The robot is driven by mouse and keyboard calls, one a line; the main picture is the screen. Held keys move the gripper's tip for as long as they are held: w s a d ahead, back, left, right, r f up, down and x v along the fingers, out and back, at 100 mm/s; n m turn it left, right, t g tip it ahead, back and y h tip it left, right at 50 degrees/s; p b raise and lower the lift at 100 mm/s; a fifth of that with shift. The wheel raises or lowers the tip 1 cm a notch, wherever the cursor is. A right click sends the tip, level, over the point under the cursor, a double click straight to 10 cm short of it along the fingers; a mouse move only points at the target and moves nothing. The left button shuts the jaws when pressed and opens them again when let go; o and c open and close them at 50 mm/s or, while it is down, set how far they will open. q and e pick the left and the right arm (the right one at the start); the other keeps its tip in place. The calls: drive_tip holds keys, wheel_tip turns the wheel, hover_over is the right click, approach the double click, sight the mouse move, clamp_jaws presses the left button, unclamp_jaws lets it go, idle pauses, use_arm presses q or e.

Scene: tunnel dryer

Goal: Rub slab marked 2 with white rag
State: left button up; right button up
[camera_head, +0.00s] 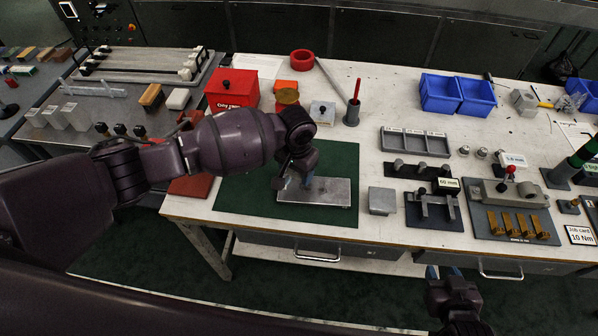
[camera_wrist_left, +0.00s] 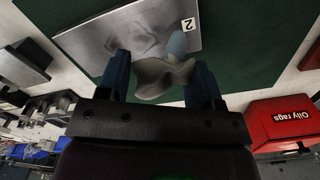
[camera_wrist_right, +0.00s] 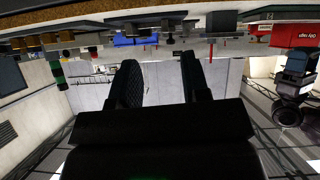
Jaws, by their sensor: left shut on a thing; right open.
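The metal slab marked 2 (camera_head: 335,193) lies flat on a green mat (camera_head: 235,190) near the table's front edge. In the left wrist view the slab (camera_wrist_left: 140,32) shows its 2 label at one corner and darker smears on its surface. My left gripper (camera_head: 305,176) is over the slab's left part, shut on a crumpled pale grey-white rag (camera_wrist_left: 163,76). The rag hangs at the slab's surface; whether it touches is unclear. A bluish rounded tip shows beside the rag. My right gripper (camera_head: 442,275) is open and empty, low in front of the table; its spread fingers show in the right wrist view (camera_wrist_right: 160,75).
A red oily rags box (camera_head: 232,88) stands behind the mat. A small grey block (camera_head: 382,201) sits right of the mat, with dark fixtures (camera_head: 433,209) beyond it. Blue bins (camera_head: 457,94) stand at the back right. A drawer handle (camera_head: 317,255) juts out below the table edge.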

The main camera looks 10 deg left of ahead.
use_arm(q)
wheel_tip(320, 180, up, 2)
drive_tip(key=shift+p, duration=0.7)
drive_tip(key=shift+r, duration=0.15)
use_arm(e)
drive_tip(key=shift+s+d+r, duration=0.25)
drive_tip(key=shift+s+r, duration=0.35)
drive_tip(key=shift+r, duration=0.05)
